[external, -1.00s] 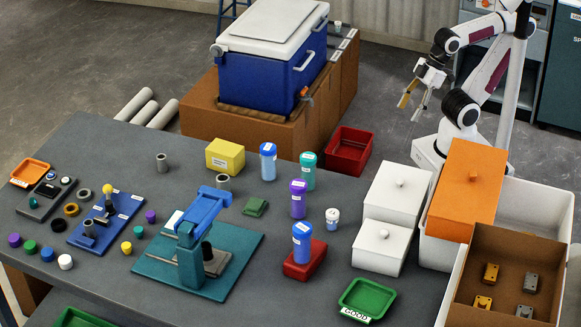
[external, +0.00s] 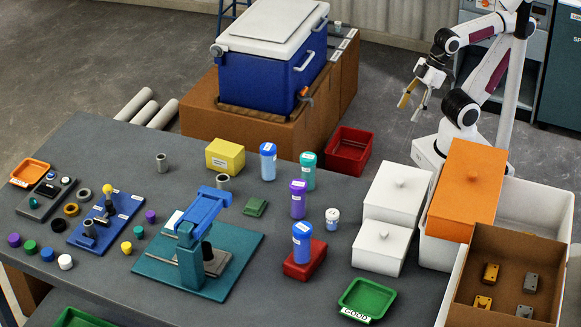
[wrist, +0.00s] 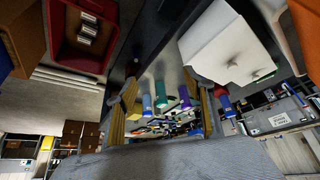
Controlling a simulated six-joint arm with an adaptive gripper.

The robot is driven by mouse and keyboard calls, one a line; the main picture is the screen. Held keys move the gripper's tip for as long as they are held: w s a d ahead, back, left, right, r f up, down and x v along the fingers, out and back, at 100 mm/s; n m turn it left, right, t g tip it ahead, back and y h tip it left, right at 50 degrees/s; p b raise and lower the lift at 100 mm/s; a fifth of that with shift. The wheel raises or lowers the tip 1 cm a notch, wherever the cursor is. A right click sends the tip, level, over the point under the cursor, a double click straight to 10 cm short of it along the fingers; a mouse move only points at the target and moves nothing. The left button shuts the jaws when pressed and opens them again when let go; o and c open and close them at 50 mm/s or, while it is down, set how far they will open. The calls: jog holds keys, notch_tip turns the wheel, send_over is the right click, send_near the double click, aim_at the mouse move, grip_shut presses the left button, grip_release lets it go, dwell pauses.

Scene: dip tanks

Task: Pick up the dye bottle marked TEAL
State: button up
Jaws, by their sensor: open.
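A teal bottle (external: 308,172) stands upright toward the back of the table, between a light blue bottle (external: 268,162) and the red bin. A purple bottle (external: 298,199) stands in front of it, and a blue bottle (external: 302,242) stands on a red block. The label on the teal bottle is too small to read. My gripper (external: 414,103) is open and empty, high at the right, well away from the bottles. In the wrist view, the teal bottle (wrist: 184,97) shows between the open fingers (wrist: 168,105), far beyond them.
A red bin (external: 349,150) is to the right of the teal bottle. White lidded boxes (external: 398,193) and an orange box (external: 468,190) stand between the bottles and my arm's side. A yellow box (external: 225,156) and a blue-and-teal press (external: 198,245) are to the left.

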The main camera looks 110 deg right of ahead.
jog(key=shift+o, duration=0.3)
jog(key=w+d+n+t+h, duration=0.1)
jog(key=w+d+t, duration=0.1)
jog(key=w+d, duration=0.5)
jog(key=w+d+n+t+h, duration=0.1)
jog(key=w+d+n+h, duration=0.15)
jog(key=w, duration=0.85)
jog(key=w+f+n+t+y, duration=0.3)
jog(key=w+f+t+y, duration=0.3)
jog(key=w+f+y, duration=0.4)
jog(key=shift+w+a+f+y, duration=0.25)
jog(key=shift+w+f+y, duration=0.15)
jog(key=shift+f+y, duration=1.4)
jog(key=shift+x, duration=1.35)
